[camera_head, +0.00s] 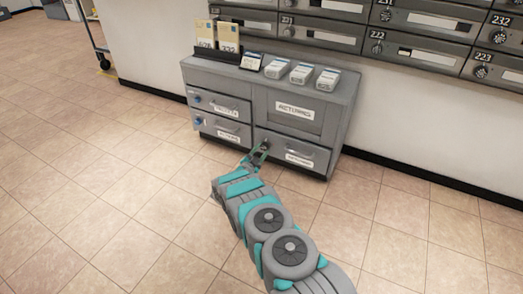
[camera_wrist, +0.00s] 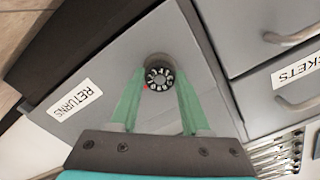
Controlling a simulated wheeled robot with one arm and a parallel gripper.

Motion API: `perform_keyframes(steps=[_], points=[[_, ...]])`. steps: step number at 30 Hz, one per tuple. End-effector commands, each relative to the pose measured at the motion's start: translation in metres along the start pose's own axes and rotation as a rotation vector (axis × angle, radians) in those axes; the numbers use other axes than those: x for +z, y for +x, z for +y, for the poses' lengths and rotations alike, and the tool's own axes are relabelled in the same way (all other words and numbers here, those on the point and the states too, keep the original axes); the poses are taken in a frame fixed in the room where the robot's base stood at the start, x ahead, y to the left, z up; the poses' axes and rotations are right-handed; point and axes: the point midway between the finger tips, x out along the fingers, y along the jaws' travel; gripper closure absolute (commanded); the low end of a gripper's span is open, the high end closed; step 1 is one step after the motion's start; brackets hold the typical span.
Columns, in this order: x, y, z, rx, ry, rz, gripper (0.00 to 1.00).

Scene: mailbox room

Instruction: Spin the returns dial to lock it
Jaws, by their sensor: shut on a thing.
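The returns dial (camera_wrist: 158,78) is a round dark knob with light marks around its face and a small red mark at its lower left. It sits on a grey drawer front (camera_wrist: 115,70) with a white RETURNS label (camera_wrist: 75,103). My gripper (camera_wrist: 160,85) has its two green fingers on either side of the dial, shut on it. In the head view my gripper (camera_head: 257,152) is at the left part of the lower right drawer (camera_head: 318,150) of the grey cabinet, and it hides most of the dial.
The cabinet top (camera_head: 345,88) carries small white boxes (camera_head: 301,73) and a dark rack (camera_head: 222,55) of cards. Other drawers with blue knobs (camera_head: 198,120) are to the left. Mailboxes (camera_head: 330,35) line the wall above. The tiled floor (camera_head: 110,190) around is clear.

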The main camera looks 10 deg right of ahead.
Motion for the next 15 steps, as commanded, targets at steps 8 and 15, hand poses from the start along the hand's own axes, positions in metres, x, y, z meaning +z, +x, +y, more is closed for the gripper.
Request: perform_keyframes(steps=[8,15], points=[[-0.0016,0.0,-0.0018,0.0,0.262,-0.002,1.0],[-0.0033,0.0002,-0.0017,0.003,0.489,-0.001,1.0]])
